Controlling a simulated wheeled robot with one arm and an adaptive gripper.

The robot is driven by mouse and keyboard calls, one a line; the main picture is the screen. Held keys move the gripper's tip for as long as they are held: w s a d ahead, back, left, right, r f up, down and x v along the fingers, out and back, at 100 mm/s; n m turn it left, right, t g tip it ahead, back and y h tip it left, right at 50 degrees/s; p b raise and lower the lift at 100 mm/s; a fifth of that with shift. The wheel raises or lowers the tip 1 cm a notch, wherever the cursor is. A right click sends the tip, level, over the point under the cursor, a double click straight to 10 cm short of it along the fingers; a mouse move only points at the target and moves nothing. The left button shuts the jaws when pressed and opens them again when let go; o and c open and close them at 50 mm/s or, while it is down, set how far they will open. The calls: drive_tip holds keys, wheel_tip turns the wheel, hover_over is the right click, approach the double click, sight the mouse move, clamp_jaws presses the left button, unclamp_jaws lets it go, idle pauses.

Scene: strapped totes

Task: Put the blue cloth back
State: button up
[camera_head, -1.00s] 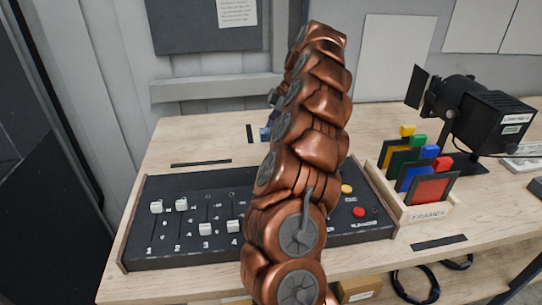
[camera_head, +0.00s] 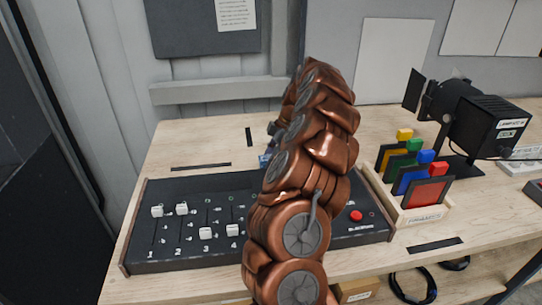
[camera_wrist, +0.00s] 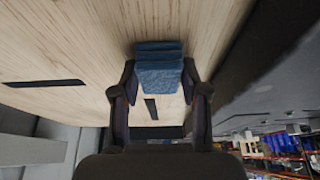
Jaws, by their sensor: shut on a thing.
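The blue cloth (camera_wrist: 159,72) is a folded, layered bundle between the fingers of my gripper (camera_wrist: 159,85) in the wrist view. The fingers are shut on it from both sides. The wooden tabletop fills the view beyond it; I cannot tell whether the cloth touches it. In the head view, my copper arm hides most of the gripper, and only a small patch of the blue cloth (camera_head: 265,161) shows left of the arm, toward the back of the table.
A black fader console (camera_head: 200,190) lies at the front left. A wooden frames box (camera_head: 424,215) with coloured frames and a black lamp (camera_head: 490,120) stand at the right. Black tape strips (camera_head: 200,167) mark the table. The back left tabletop is largely bare.

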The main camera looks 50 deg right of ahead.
drive_tip(key=shift+f, duration=0.1)
drive_tip(key=shift+f, duration=0.15)
drive_tip(key=o, duration=1.2)
drive_tip(key=shift+r, duration=0.2)
drive_tip(key=shift+r, duration=0.15)
drive_tip(key=shift+d+r, duration=0.15)
drive_tip(key=shift+r, duration=0.1)
drive_tip(key=v, duration=1.1)
drive_tip(key=shift+s, duration=0.2)
